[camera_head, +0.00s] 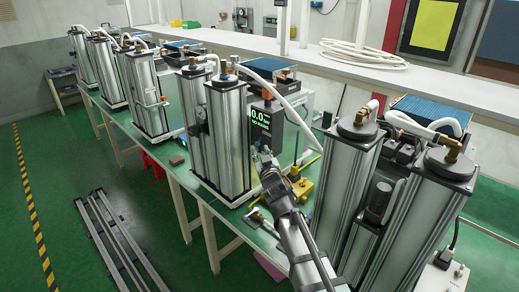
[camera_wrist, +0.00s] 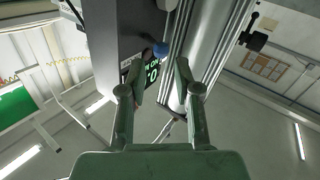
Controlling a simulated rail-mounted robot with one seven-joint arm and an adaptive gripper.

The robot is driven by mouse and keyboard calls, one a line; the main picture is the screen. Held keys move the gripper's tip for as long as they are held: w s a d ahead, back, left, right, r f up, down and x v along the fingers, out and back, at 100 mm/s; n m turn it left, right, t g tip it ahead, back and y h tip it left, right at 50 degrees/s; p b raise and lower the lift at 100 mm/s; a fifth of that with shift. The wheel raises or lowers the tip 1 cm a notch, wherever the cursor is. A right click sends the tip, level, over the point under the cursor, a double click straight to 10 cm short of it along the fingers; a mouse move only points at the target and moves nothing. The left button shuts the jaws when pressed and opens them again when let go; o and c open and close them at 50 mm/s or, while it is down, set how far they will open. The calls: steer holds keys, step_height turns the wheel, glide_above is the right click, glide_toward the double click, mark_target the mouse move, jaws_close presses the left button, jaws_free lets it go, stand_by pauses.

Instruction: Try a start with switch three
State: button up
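A dark control box (camera_head: 266,135) with a lit green display reading about 0.0 stands beside the middle pair of silver columns (camera_head: 225,140). The box fills the upper middle of the wrist view (camera_wrist: 118,35), its green digits (camera_wrist: 152,73) partly behind a finger. A small blue round part (camera_wrist: 161,49) shows there beyond my fingertips. My gripper (camera_head: 262,158) is just in front of the box's lower part in the head view. In the wrist view my gripper (camera_wrist: 160,75) has its fingers apart with nothing held between them. I cannot make out any switch marked three.
Large silver columns (camera_head: 350,190) stand close at the right of my arm. A yellow part (camera_head: 302,190) lies on the green bench behind my gripper. More columns (camera_head: 145,95) stand at the left. Long metal rails (camera_head: 115,240) lie on the floor.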

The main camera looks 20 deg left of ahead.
steer(key=v, duration=0.7)
steer(key=shift+s+d, duration=0.15)
steer(key=shift+s, duration=0.1)
steer(key=shift+f, duration=0.1)
